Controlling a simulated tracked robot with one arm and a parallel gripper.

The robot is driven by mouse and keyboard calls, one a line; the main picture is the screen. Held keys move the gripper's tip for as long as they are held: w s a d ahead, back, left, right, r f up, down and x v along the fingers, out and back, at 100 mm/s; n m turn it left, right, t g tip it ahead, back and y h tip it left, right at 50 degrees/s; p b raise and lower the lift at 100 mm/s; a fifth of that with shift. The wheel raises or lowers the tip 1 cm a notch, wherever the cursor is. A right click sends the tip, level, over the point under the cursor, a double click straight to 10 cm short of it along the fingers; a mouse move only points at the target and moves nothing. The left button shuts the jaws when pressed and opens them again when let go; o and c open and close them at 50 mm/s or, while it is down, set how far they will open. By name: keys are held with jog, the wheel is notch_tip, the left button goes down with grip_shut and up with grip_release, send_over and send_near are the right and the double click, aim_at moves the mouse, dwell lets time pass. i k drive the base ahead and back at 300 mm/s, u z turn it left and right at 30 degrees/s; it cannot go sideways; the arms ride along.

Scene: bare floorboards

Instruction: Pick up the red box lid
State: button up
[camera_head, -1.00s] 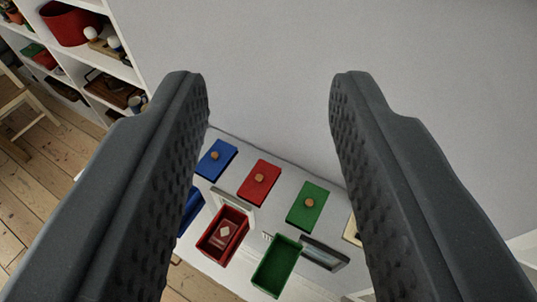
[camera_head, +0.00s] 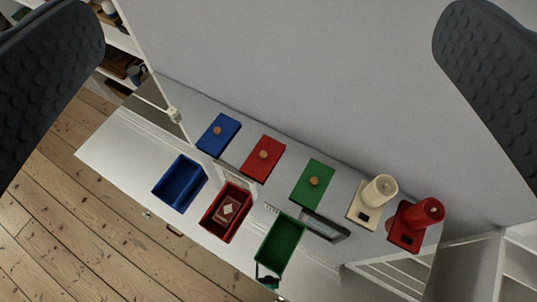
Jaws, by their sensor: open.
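The red box lid (camera_head: 268,147) is a flat red rectangle with a round wooden knob. It lies on the white surface near the wall, between the blue lid (camera_head: 211,141) and the green lid (camera_head: 305,191). The red box (camera_head: 211,228) is open in front of it, with a dark red item bearing a pale diamond inside. My gripper (camera_head: 270,95) is wide open and empty. Its dark, studded fingers stand at the left and right edges of the picture, and the red lid shows between and below them, apart from both.
A blue open box (camera_head: 180,184) and a green open box (camera_head: 279,245) flank the red box. At the right stand a cream grinder-like object (camera_head: 381,188) and a red one (camera_head: 425,212). A grey wall (camera_head: 330,60) rises behind. Shelves (camera_head: 118,35) are at upper left, floorboards at lower left.

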aim_at(261, 160)
jog(key=u, duration=0.7)
jog(key=k, duration=1.15)
jog(key=u, duration=0.4)
jog(key=i, duration=2.1)
jog(key=z, duration=0.4)
